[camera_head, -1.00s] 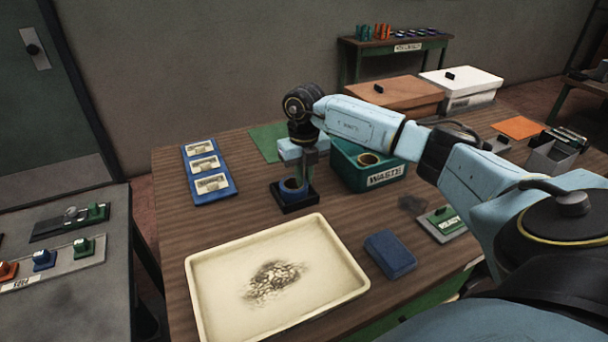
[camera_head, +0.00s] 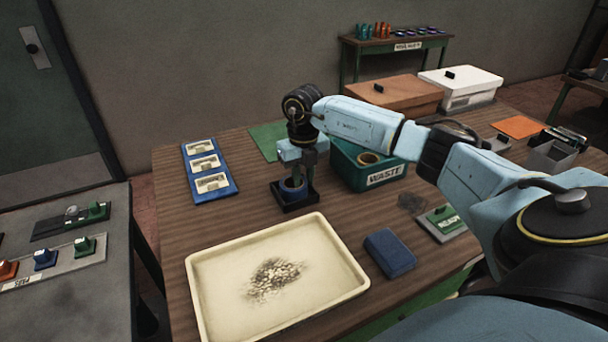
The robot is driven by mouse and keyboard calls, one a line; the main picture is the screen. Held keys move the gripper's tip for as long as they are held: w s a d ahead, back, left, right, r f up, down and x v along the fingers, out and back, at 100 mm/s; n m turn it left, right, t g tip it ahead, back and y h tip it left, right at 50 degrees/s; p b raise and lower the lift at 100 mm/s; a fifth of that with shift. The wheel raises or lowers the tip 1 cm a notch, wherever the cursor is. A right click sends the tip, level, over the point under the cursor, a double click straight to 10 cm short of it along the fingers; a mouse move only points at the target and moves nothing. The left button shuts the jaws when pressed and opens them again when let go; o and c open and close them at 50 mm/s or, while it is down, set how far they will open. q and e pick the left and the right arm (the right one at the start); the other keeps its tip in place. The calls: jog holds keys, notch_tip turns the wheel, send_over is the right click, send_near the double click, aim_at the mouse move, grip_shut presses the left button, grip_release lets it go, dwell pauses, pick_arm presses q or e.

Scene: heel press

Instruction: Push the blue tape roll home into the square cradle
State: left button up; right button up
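The blue tape roll (camera_head: 291,188) stands with its hole facing up in the black square cradle (camera_head: 297,204) on the wooden table. Its upper part shows above the cradle's rim; how deep it sits is hard to tell. My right gripper (camera_head: 308,178) points down at the roll's right side, with its dark fingers very close to or touching it. The fingers look like one dark block, so I cannot tell whether they are apart. They hide part of the roll's right and back. My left gripper is out of view.
A green WASTE bin (camera_head: 372,179) stands just right of the cradle. A cream tray (camera_head: 215,300) lies in front, a blue block (camera_head: 390,253) front right, and a blue board (camera_head: 211,185) to the left. Bare tabletop lies between board and cradle.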

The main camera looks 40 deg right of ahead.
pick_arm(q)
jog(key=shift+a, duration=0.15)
pick_arm(e)
jog(key=shift+o, duration=0.9)
jog(key=shift+d, duration=0.15)
jog(key=o, duration=0.3)
jog(key=shift+o, duration=0.9)
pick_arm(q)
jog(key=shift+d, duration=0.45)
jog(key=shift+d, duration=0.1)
